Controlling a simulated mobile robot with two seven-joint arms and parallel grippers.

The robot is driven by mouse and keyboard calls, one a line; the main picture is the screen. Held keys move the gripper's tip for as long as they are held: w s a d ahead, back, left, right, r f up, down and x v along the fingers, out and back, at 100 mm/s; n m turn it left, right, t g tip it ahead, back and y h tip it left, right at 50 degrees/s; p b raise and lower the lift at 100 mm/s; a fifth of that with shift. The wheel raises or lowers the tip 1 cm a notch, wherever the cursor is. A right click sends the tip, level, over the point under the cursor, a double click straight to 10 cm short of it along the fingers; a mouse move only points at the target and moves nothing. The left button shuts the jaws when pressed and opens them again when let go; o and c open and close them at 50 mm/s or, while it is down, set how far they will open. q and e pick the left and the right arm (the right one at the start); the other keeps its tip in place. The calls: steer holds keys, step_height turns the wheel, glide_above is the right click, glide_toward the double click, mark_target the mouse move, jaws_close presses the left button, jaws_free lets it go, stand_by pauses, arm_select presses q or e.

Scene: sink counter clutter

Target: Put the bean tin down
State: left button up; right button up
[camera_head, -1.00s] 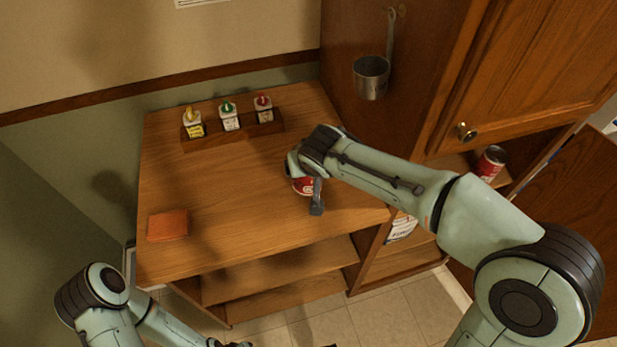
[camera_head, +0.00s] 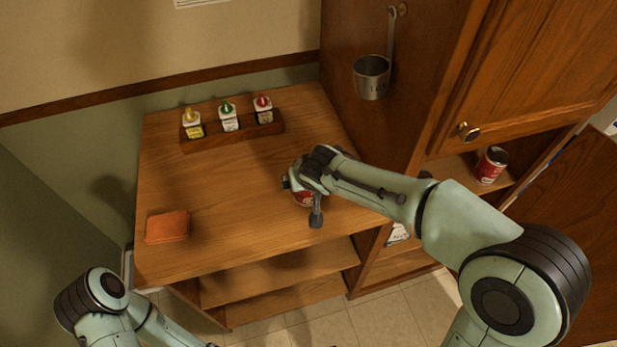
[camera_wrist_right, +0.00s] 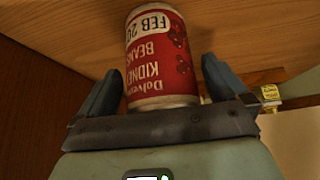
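The bean tin, a red and white can labelled kidney beans, stands between the fingers of my right gripper in the right wrist view (camera_wrist_right: 160,70). Its label reads upside down there. A narrow strip of background shows between the tin and each finger, clearer on the right. In the head view the tin (camera_head: 304,199) is at the right front part of the wooden counter top (camera_head: 235,185), mostly hidden under my right gripper (camera_head: 308,205). My right gripper (camera_wrist_right: 163,80) looks open around it. Whether the tin's base touches the wood is hidden. My left gripper is out of view.
A wooden rack (camera_head: 240,131) with three sauce bottles stands at the back. An orange block (camera_head: 167,227) lies at the front left. A metal dipper (camera_head: 371,76) hangs on the cupboard side. Another red can (camera_head: 491,165) stands on the right shelf. The counter's middle is clear.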

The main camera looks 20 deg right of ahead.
steer(key=shift+r, duration=0.3)
steer(key=v, duration=1.1)
steer(key=shift+s+r, duration=0.25)
steer(key=shift+r, duration=0.05)
